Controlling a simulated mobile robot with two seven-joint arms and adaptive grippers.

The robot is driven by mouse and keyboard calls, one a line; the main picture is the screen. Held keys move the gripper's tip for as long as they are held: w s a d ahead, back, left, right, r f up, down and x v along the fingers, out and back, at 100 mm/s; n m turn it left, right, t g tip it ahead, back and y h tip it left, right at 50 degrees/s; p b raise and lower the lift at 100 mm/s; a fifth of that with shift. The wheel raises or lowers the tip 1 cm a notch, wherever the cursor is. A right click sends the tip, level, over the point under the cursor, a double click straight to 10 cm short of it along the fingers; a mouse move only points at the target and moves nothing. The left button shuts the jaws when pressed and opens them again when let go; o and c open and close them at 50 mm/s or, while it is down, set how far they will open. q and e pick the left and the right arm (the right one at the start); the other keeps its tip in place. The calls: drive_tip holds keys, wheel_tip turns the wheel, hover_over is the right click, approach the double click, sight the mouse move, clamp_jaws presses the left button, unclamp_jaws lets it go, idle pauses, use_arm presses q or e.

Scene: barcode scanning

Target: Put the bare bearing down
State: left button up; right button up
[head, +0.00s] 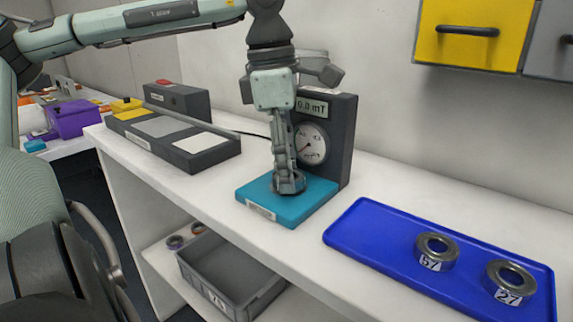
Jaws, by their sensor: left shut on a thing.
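My left gripper (287,176) points straight down over the teal pad (312,197) of the gauge stand. It is shut on a grey metal bearing (290,187) at the pad's middle. The bearing is low at the pad's surface, partly hidden by the fingers; I cannot tell whether it touches the pad. No number label shows on its visible side. Two other bearings, labelled 57 (436,251) and 27 (510,281), lie in the blue tray (365,228) to the right. My right gripper is not in view.
The dark gauge (343,138), with a round dial and a display reading 0.0 mT, stands just behind the pad. A dark block with coloured panels (170,138) is to the left. A yellow drawer (470,35) hangs above right. A grey bin (228,272) sits on the lower shelf.

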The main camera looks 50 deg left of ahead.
use_arm(q)
drive_tip(key=shift+f, duration=0.1)
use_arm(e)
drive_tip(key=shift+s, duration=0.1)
use_arm(q)
drive_tip(key=o, duration=1.1)
drive_tip(key=shift+o, duration=0.7)
wheel_tip(320, 180, up, 12)
drive_tip(key=a, duration=0.1)
drive_tip(key=shift+s+p, duration=0.3)
drive_tip(key=shift+s, duration=0.15)
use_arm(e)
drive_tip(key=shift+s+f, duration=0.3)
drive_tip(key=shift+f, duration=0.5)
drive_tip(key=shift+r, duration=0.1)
